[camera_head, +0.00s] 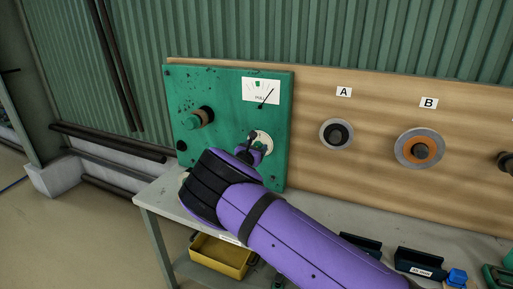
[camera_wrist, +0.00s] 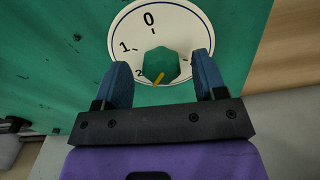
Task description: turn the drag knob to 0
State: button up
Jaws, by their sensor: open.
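The drag knob (camera_wrist: 161,63) is a green faceted knob on a white round dial (camera_wrist: 190,28) in the wrist view. The dial shows 0 at the top, 1 at the left and 2 at the lower left. The knob's yellow mark points down and slightly left, away from 0. My open gripper (camera_wrist: 162,80) has one blue finger on each side of the knob, with gaps visible on both sides. In the head view, my gripper (camera_head: 250,147) is in front of the dial (camera_head: 265,138) on the green panel (camera_head: 222,88), and hides the knob.
A gauge (camera_head: 261,90) with a dark needle is above the dial. A yellow bin (camera_head: 222,256) is under the bench.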

jog(key=shift+w+d, duration=0.15)
jog(key=shift+w, duration=0.25)
jog(key=c, duration=0.9)
jog(key=shift+c, duration=0.2)
